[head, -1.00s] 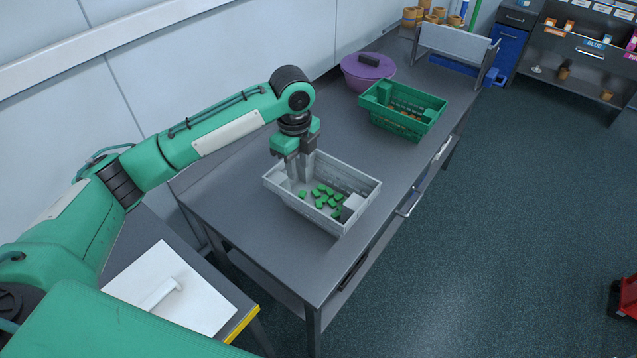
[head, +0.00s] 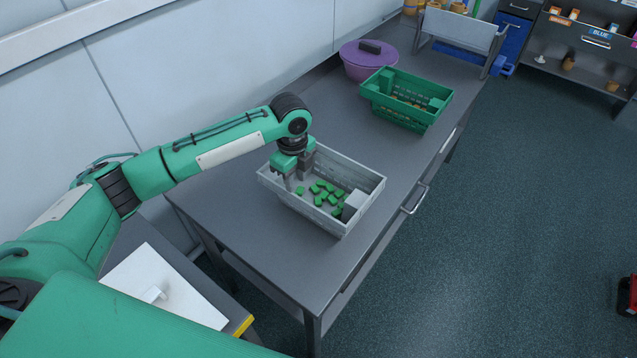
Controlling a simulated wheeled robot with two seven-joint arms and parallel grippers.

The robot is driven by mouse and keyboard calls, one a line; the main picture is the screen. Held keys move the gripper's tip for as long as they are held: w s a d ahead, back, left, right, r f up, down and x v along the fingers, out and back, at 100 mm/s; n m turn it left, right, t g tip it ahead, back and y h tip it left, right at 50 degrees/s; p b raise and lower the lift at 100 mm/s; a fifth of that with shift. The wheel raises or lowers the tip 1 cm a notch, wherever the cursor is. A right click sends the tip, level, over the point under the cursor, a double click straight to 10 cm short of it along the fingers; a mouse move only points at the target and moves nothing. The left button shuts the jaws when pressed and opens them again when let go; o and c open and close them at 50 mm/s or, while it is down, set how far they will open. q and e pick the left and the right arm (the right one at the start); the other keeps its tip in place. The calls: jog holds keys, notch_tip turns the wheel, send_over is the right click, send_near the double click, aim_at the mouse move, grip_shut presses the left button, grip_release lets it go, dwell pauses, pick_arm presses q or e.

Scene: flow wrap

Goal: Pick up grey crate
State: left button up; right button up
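The grey crate (head: 357,214) stands on the grey table in the head view, with several small green pieces (head: 325,189) inside. A pale block (head: 354,202) sits inside its right end. My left gripper (head: 296,179) points down at the crate's left end, with its fingers apart. Its fingertips are low, at about rim level or below, and the matching block at this end is mostly hidden behind them. I see no clear grip on the crate. My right gripper is not in view.
A green crate (head: 438,107) and a purple bowl with a lid (head: 354,53) stand farther back on the table. The wall (head: 200,80) runs close along the left. The table (head: 245,228) is clear around the grey crate. A white board (head: 185,305) lies lower left.

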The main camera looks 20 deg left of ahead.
aim_at(296, 196)
pick_arm(q)
jog(key=f, duration=0.2)
jog(key=f+p, duration=0.1)
jog(key=s+f+p, duration=0.1)
jog(key=f, duration=0.1)
jog(key=shift+f, duration=0.3)
jog(key=shift+w+f, duration=0.1)
jog(key=shift+f, duration=0.45)
grip_shut()
jog(key=shift+w+r, duration=0.1)
jog(key=shift+r, duration=0.05)
dwell(0.6)
